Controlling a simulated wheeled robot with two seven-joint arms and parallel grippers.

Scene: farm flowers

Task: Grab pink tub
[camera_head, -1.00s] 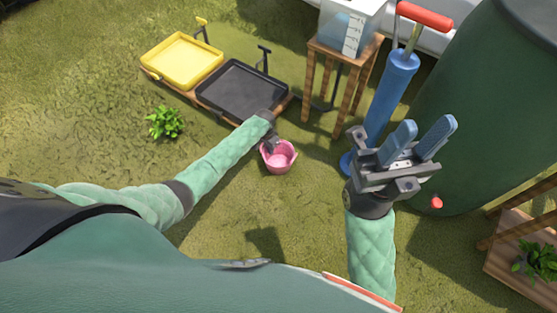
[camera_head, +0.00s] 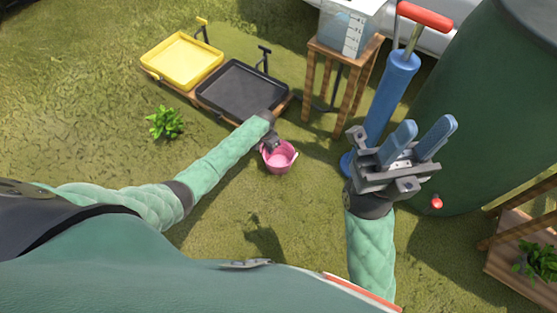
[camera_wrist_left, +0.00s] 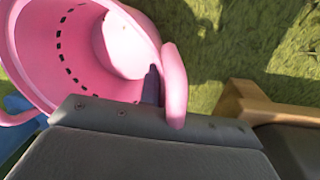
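The pink tub (camera_head: 279,159) stands on the grass in front of the black tray. My left gripper (camera_head: 272,142) is down at the tub's upper left rim in the head view. In the left wrist view the tub (camera_wrist_left: 75,50) fills the upper left, with its pink handle (camera_wrist_left: 174,85) close to the gripper. One dark finger (camera_wrist_left: 151,86) shows between the tub wall and the handle. The other finger is hidden, so I cannot tell whether it is shut on the tub. My right gripper (camera_head: 427,128) is raised, with its blue fingers apart and empty.
A yellow tray (camera_head: 183,61) and a black tray (camera_head: 243,88) sit beyond the tub. A wooden stand (camera_head: 341,88), a blue pump (camera_head: 389,95) and a green barrel (camera_head: 475,105) stand to the right. A leafy plant (camera_head: 165,122) is at left. Grass is clear in front of the tub.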

